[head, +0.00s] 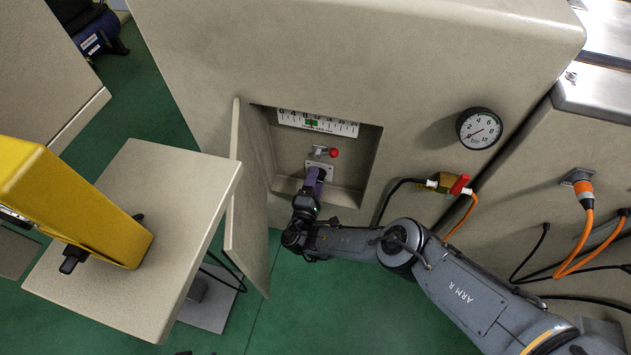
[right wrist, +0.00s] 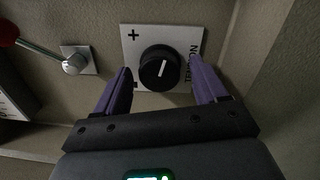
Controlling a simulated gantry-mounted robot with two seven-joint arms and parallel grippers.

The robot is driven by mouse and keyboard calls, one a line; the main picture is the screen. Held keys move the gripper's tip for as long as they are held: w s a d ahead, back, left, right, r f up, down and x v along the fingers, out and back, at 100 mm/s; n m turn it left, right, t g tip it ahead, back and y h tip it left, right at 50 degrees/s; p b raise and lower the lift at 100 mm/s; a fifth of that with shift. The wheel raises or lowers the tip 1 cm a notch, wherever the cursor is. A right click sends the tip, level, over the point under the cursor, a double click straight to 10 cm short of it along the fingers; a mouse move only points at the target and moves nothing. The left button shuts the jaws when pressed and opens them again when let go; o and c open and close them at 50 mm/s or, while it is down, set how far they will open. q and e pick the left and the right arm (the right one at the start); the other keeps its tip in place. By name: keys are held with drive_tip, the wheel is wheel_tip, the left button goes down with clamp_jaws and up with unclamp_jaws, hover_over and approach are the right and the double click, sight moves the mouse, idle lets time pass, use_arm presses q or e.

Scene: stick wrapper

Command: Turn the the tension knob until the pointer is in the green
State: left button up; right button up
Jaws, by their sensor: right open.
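The tension knob (right wrist: 160,68) is round and black with a white line, on a white plate marked "+" and "TENSION" in the right wrist view. My right gripper (right wrist: 162,82) is open, with one purple finger on each side of the knob. I see no contact between fingers and knob. In the head view the right gripper (head: 316,176) reaches into the recess and hides the knob; its white plate (head: 327,169) shows in part. The tension scale (head: 318,123) is a white numbered strip with a green patch (head: 312,122) above. I cannot make out its pointer. My left gripper is not in view.
A red-tipped lever (head: 333,153) sits just above the knob plate; it shows at the left in the right wrist view (right wrist: 8,32). The recess's open door (head: 247,200) stands left of my right arm.

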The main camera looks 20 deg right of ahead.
drive_tip(key=shift+s+a+p, duration=0.4)
drive_tip(key=shift+s, duration=0.1)
drive_tip(key=p+v, duration=0.3)
drive_tip(key=v, duration=0.6)
drive_tip(key=shift+s+a+p, duration=0.2)
drive_tip(key=shift+s+p, duration=0.05)
drive_tip(key=shift+p, duration=0.15)
